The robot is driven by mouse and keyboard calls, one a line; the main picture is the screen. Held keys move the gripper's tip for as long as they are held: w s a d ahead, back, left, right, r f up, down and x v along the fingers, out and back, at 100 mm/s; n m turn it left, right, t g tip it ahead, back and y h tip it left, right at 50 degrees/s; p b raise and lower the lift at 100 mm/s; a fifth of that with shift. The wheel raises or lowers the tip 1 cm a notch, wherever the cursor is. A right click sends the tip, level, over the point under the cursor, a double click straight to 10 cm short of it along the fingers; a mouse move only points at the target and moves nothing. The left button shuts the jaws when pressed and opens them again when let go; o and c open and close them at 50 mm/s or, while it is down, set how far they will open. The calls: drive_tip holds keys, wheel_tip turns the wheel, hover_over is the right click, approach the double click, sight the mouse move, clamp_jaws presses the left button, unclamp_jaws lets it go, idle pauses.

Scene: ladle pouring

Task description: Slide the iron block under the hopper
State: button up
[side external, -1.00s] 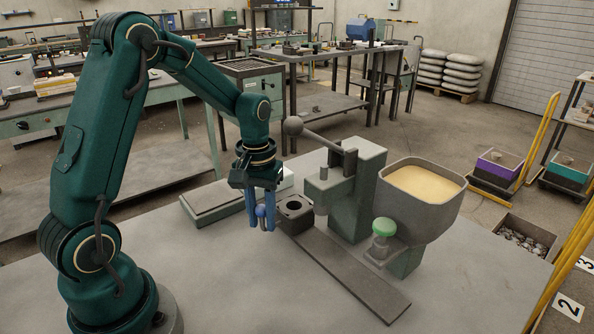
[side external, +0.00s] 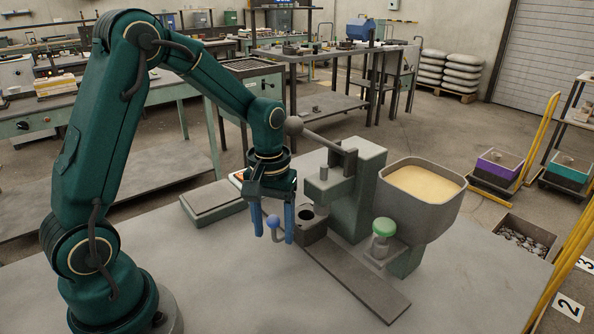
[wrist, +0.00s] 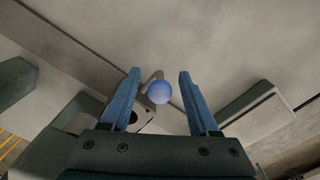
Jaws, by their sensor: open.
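The iron block (side external: 311,232) is a dark grey block with a round hole in its top. My gripper (side external: 274,236) is open, one finger on each side of the knob, with gaps showing in the wrist view (wrist: 159,88). Part of the block is hidden behind a finger. The hopper (side external: 420,205), filled with pale sand-like material, stands to the right of the block, past the press body.
The green press body (side external: 361,190) with a lever and ball end (side external: 294,126) stands behind the block. A green push button (side external: 383,227) stands beside the track. A low flat box (side external: 212,203) lies left of my gripper. The front tabletop is clear.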

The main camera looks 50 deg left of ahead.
drive_tip(key=r, duration=0.4)
drive_tip(key=shift+a+r, duration=0.25)
drive_tip(key=shift+r, duration=0.1)
drive_tip(key=s+a+r, duration=0.6)
drive_tip(key=a, duration=0.3)
drive_tip(key=shift+s+r, duration=0.15)
drive_tip(key=shift+s, duration=0.2)
drive_tip(key=shift+w+d+f+m+h, duration=0.35)
drive_tip(key=shift+w+d+f+m, duration=0.4)
drive_tip(key=shift+w+d+f, duration=0.6)
drive_tip(key=shift+w+d+f+m+h, duration=0.4)
drive_tip(key=shift+w+d+f+m, duration=0.45)
drive_tip(key=shift+d+f, duration=0.85)
drive_tip(key=shift+w+d+f+m+h, duration=0.35)
drive_tip(key=shift+w+d+f+m, duration=0.35)
drive_tip(key=shift+w+d+f, duration=0.8)
drive_tip(key=shift+s+a+f, duration=0.15)
drive_tip(key=shift+s+f, duration=0.05)
drive_tip(key=shift+s, duration=0.1)
clamp_jaws()
